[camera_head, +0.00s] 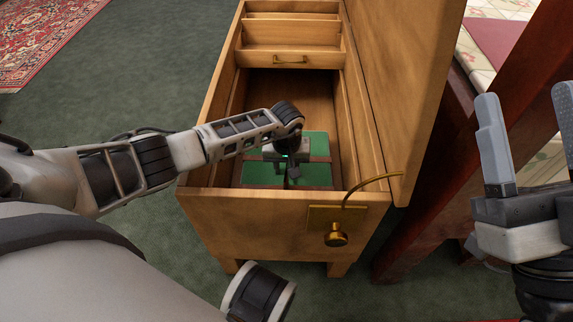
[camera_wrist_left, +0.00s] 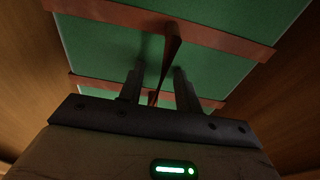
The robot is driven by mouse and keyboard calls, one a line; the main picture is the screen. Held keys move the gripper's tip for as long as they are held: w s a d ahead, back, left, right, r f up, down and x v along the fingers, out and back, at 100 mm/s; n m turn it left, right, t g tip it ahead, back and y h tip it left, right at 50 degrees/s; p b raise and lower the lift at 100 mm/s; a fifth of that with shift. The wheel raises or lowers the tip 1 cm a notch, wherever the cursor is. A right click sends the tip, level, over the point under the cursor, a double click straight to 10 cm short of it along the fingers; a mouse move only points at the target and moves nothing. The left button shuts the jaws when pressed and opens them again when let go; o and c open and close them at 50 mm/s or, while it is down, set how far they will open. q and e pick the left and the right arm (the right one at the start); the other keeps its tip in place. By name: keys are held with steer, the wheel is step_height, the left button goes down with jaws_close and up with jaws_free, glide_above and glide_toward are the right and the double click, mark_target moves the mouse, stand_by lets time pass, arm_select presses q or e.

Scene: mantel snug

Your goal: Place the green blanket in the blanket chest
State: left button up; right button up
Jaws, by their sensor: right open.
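The green blanket (camera_head: 316,177) lies inside the wooden blanket chest (camera_head: 245,222), near its front wall. In the left wrist view the blanket (camera_wrist_left: 95,45) is a flat green bundle with brown straps (camera_wrist_left: 215,38) across it and a brown strap handle (camera_wrist_left: 172,45). My left gripper (camera_head: 289,172) is down in the chest over the blanket. In the left wrist view its fingers (camera_wrist_left: 160,75) stand apart, one on each side of the handle, with gaps visible. My right gripper (camera_head: 527,93) is open and empty, outside the chest at the right.
The chest lid (camera_head: 405,75) stands open on the right side. A brass latch (camera_head: 336,235) is on the front wall. A small inner tray with a brass handle (camera_head: 290,60) is at the far end. A dark red wooden frame (camera_head: 440,215) stands right of the chest.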

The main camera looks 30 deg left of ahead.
arm_select(q)
steer(key=shift+r, duration=0.15)
arm_select(e)
steer(key=shift+r, duration=0.1)
arm_select(q)
steer(key=r+p, duration=0.1)
steer(key=r, duration=0.1)
steer(key=r+p, duration=0.1)
steer(key=r, duration=0.1)
steer(key=r+p, duration=0.1)
steer(key=r, duration=0.1)
steer(key=shift+s+d+p, duration=0.1)
steer(key=shift+s+p, duration=0.15)
steer(key=shift+p, duration=0.15)
steer(key=r, duration=0.2)
steer(key=r+p, duration=0.1)
steer(key=r, duration=0.1)
steer(key=r+p, duration=0.1)
steer(key=r, duration=0.1)
steer(key=shift+s+d, duration=0.25)
steer(key=shift+s, duration=0.15)
arm_select(e)
step_height(320, 180, down, 10)
steer(key=s+m+g+h, duration=0.1)
steer(key=m+g+h, duration=0.4)
steer(key=m, duration=0.4)
steer(key=shift+s+a+h, duration=0.2)
steer(key=shift+a+h, duration=0.2)
steer(key=shift+h, duration=0.1)
